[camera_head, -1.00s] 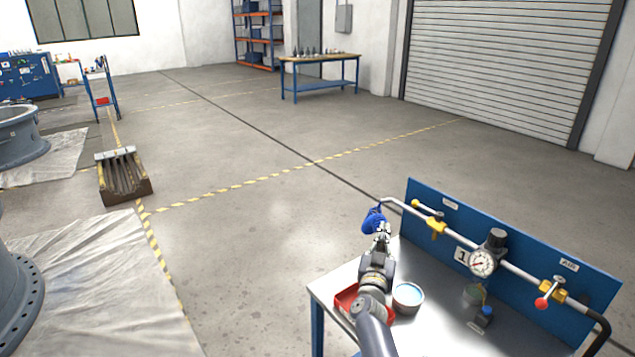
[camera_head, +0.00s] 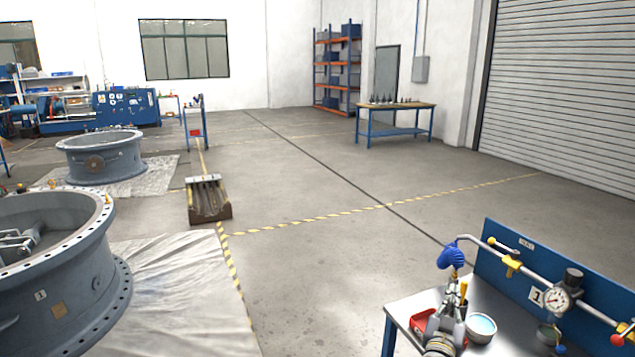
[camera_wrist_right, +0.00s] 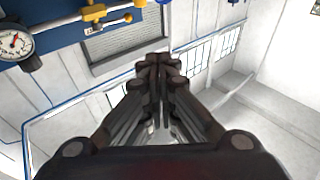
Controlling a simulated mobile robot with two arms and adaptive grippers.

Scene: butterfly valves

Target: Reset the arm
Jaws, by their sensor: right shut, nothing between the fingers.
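My right arm comes in at the lower right of the head view, over the near end of a metal workbench (camera_head: 405,302). My right gripper (camera_head: 456,290) points up and away, just below a blue object (camera_head: 451,256) at the free end of the pipe (camera_head: 575,308). In the right wrist view the gripper (camera_wrist_right: 160,62) has its fingers together with nothing between them. A gauge (camera_wrist_right: 14,44) and a yellow valve (camera_wrist_right: 97,14) show beyond it at the upper left. My left gripper is out of view.
A red tray (camera_head: 422,318) and a round bowl (camera_head: 481,327) sit on the bench beside my arm. A blue panel (camera_head: 492,262) stands behind the pipe. Large grey valve bodies (camera_head: 60,265) stand on sheeting at the left. The floor (camera_head: 330,265) between is clear.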

